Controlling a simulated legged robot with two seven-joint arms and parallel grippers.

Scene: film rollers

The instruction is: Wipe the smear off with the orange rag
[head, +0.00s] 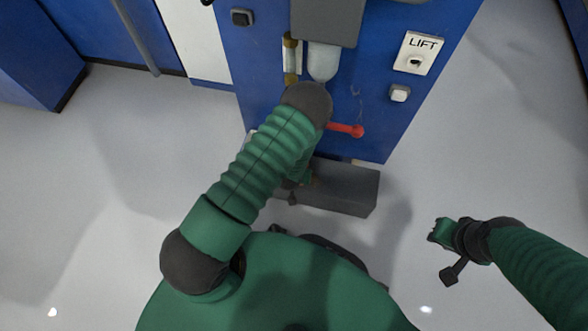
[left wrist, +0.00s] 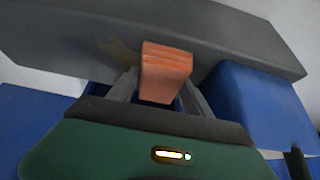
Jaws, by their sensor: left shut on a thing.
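My left gripper (left wrist: 160,88) is shut on the folded orange rag (left wrist: 166,70) in the left wrist view. The rag is in front of a long grey surface. A faint brownish smear (left wrist: 116,48) shows on that surface, just left of the rag's top. I cannot tell whether the rag touches the surface. In the head view my left arm reaches down to the grey box (head: 345,190) at the foot of the blue machine; the left gripper is mostly hidden and the rag and smear do not show. My right gripper (head: 440,232) is over the floor at right, its fingers unclear.
The blue machine (head: 380,40) carries a red lever (head: 346,130) close to the right of my left arm, a LIFT button plate (head: 419,53) and a clear cylinder (head: 323,62). A blue cabinet (head: 35,50) stands at far left. The grey floor (head: 490,130) is open at right.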

